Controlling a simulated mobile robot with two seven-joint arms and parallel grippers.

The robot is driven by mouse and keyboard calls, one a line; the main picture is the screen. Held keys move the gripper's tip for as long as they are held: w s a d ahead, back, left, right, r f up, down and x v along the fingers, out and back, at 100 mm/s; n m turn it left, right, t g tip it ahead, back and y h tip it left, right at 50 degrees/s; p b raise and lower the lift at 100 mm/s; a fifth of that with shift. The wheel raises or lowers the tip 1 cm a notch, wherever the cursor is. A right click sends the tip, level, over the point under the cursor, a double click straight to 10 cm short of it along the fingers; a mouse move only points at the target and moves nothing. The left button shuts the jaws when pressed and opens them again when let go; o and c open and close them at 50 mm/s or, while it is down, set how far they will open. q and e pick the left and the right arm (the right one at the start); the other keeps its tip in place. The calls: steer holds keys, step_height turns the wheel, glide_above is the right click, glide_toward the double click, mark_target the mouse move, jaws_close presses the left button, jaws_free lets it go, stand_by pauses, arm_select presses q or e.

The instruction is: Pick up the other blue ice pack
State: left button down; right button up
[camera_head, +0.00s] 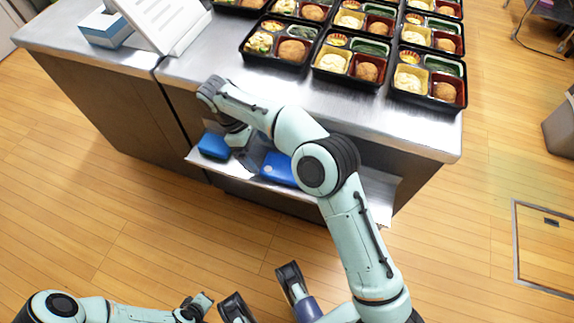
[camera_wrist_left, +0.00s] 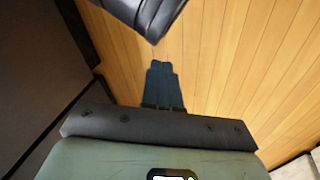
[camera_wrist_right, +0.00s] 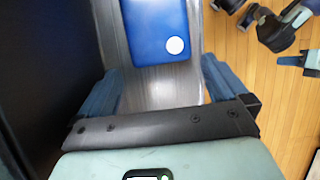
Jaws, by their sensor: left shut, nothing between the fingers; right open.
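Two blue ice packs are on the low metal shelf at the counter's front. The left pack (camera_head: 213,145) is on the left part of the shelf. The right pack (camera_head: 278,168) is partly hidden by my right arm in the head view. A blue pack with a white round spot (camera_wrist_right: 155,30) lies flat ahead of my right gripper (camera_wrist_right: 160,80), which looks like the right one. My right gripper is open and empty over the shelf, with bare metal between its fingers. My left gripper (camera_wrist_left: 163,68) is shut and empty, above the floor, away from the shelf.
Several filled bento trays (camera_head: 278,62) stand on the metal counter (camera_head: 215,70) above the shelf. A white stand (camera_head: 165,22) and a blue-and-white box (camera_head: 105,30) are at the back left. The wooden floor (camera_head: 110,200) in front is mostly clear.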

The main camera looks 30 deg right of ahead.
mark_target(280, 166)
steer(key=s+d, duration=0.3)
steer(key=shift+s+b, duration=0.1)
steer(key=shift+b, duration=0.3)
steer(key=s+d, duration=0.2)
steer(key=shift+s+d+b, duration=0.35)
steer(key=shift+s+b, duration=0.05)
steer(key=shift+s+d, duration=0.6)
steer(key=b+x, duration=0.2)
steer(key=x, duration=0.3)
steer(key=shift+s, duration=0.1)
arm_select(q)
steer(key=s+a+f+g, duration=0.1)
steer(key=s+f+g, duration=0.1)
steer(key=s+f, duration=0.2)
step_height(280, 166, down, 2)
steer(key=shift+s+a+n, duration=0.2)
steer(key=shift+a+n, duration=0.05)
steer(key=shift+n, duration=0.05)
arm_select(e)
steer(key=c, duration=0.9)
